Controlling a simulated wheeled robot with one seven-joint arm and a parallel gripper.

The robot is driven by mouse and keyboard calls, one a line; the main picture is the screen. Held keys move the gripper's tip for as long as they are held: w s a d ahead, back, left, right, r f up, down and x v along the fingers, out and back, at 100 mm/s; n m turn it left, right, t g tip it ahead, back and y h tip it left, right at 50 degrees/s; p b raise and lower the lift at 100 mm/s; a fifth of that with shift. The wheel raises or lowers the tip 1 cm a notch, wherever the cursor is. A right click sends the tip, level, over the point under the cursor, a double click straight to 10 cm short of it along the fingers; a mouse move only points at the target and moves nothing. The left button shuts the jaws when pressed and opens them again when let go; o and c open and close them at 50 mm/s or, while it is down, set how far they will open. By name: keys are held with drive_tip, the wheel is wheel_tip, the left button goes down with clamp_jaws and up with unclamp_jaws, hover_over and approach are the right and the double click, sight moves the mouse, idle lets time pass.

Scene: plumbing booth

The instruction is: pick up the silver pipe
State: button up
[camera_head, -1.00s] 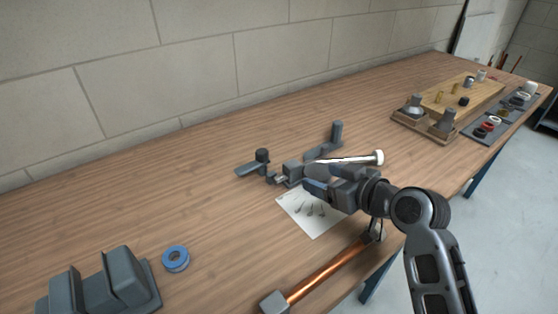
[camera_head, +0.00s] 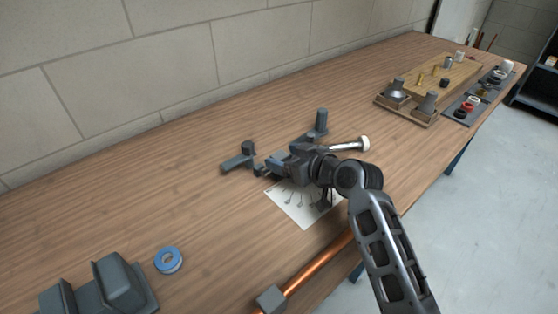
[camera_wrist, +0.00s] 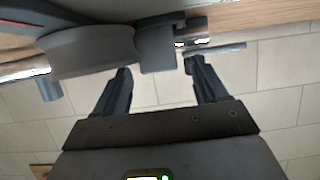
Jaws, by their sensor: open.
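The silver pipe (camera_head: 345,146) shows in the head view as a shiny rod with a pale round end, pointing right from the grey holder parts at mid-bench. Its left part is hidden behind those parts and my arm. My gripper (camera_head: 276,166) is low over the bench by the grey holder, left of the pipe's visible end. In the wrist view my gripper's two fingers (camera_wrist: 163,80) are spread with nothing clearly between them. Grey blocky parts (camera_wrist: 90,48) lie just beyond the fingertips.
A printed sheet (camera_head: 298,210) lies under my arm. A copper pipe (camera_head: 318,262) lies along the front edge. A blue tape roll (camera_head: 168,260) and grey block (camera_head: 110,285) are at near left. A wooden tray (camera_head: 405,110) with fittings stands at far right.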

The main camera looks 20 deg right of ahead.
drive_tip(key=shift+w+f, duration=0.1)
drive_tip(key=shift+w, duration=0.1)
drive_tip(key=shift+c, duration=0.4)
clamp_jaws()
